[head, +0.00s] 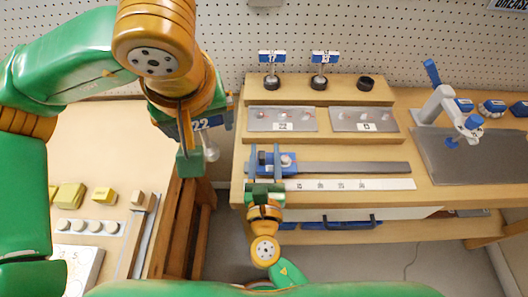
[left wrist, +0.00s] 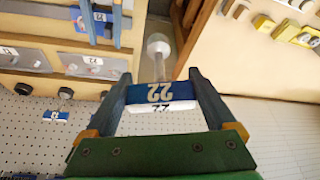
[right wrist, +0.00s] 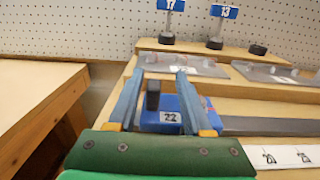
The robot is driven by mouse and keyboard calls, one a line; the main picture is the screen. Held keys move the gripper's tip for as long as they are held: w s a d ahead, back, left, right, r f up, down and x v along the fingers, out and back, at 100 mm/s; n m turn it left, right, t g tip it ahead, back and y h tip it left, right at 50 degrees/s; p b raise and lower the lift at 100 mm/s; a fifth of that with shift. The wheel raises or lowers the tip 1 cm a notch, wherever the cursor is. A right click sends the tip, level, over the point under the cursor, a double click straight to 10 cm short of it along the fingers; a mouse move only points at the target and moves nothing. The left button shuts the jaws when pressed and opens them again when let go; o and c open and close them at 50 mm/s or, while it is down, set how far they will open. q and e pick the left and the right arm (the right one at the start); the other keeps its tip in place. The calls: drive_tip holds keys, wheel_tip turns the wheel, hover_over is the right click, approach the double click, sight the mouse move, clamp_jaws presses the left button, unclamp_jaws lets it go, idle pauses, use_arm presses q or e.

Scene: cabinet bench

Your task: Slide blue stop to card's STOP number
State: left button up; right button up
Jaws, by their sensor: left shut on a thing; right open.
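The blue stop (head: 272,162) sits at the left end of the grey rail (head: 350,167), with a dark upright knob (right wrist: 153,95) and a white label reading about 22. My right gripper (head: 264,150) is open, its fingers either side of the knob; contact is unclear. It also shows in the right wrist view (right wrist: 158,74). My left gripper (left wrist: 160,78) is shut on a blue-and-white sign (left wrist: 160,94) reading 22, with a round-ended stem, held off the bench's left side. The sign also shows in the head view (head: 207,123). A white card (head: 78,270) lies lower left, its print unreadable.
A white number strip (head: 350,184) runs along the rail. Signs 17 (head: 272,57) and 13 (head: 324,57) stand behind; a third holder (head: 366,83) is empty. Grey plates labelled 22 (head: 282,115) and 13 (head: 364,116) lie between. The rail right of the stop is clear.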

use_arm(q)
drive_tip(key=shift+a, duration=0.25)
use_arm(e)
drive_tip(key=shift+a, duration=0.2)
use_arm(q)
drive_tip(key=shift+a, duration=0.1)
use_arm(e)
drive_tip(key=shift+s+a, duration=0.1)
drive_tip(key=shift+s, duration=0.15)
use_arm(q)
wheel_tip(320, 180, down, 2)
drive_tip(key=shift+b, duration=1.05)
use_arm(e)
drive_tip(key=s, duration=1.1)
drive_tip(key=shift+s+d, duration=0.2)
drive_tip(key=shift+s, duration=0.05)
